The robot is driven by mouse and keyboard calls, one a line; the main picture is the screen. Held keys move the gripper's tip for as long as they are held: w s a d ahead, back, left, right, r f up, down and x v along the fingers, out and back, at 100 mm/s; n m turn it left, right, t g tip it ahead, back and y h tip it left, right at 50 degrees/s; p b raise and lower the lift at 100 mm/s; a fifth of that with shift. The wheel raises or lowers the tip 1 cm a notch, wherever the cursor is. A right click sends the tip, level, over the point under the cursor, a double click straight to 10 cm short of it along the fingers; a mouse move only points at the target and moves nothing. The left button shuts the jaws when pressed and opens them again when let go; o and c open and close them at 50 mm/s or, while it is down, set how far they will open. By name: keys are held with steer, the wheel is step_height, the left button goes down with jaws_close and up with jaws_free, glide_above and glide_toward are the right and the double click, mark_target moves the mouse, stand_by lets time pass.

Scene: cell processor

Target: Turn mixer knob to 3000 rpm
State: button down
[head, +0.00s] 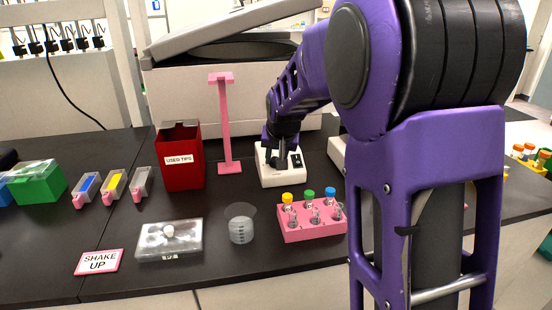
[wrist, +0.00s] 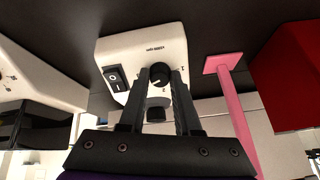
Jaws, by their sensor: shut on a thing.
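The mixer is a small white box (head: 283,178) with a black power switch, standing on the black bench in the middle of the head view. It also fills the upper middle of the wrist view (wrist: 118,51), with small "x1000 rpm" print near its dial. Its round black knob (wrist: 159,70) sits between my fingertips. My gripper (wrist: 161,78) is shut on the knob, a finger on each side. A second dark round part (wrist: 157,108) shows between the fingers, nearer the palm. In the head view my gripper hides the knob. The knob's exact setting cannot be read.
A pink stand (head: 227,120) and a red used-tips bin (head: 181,155) stand left of the mixer. A pink tube rack (head: 312,232), a clear cup (head: 240,224) and a lidded plate (head: 169,240) are in front. A large grey machine (head: 180,98) stands behind.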

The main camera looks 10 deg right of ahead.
steer(key=shift+m, duration=1.7)
steer(key=c, duration=0.6)
jaws_free()
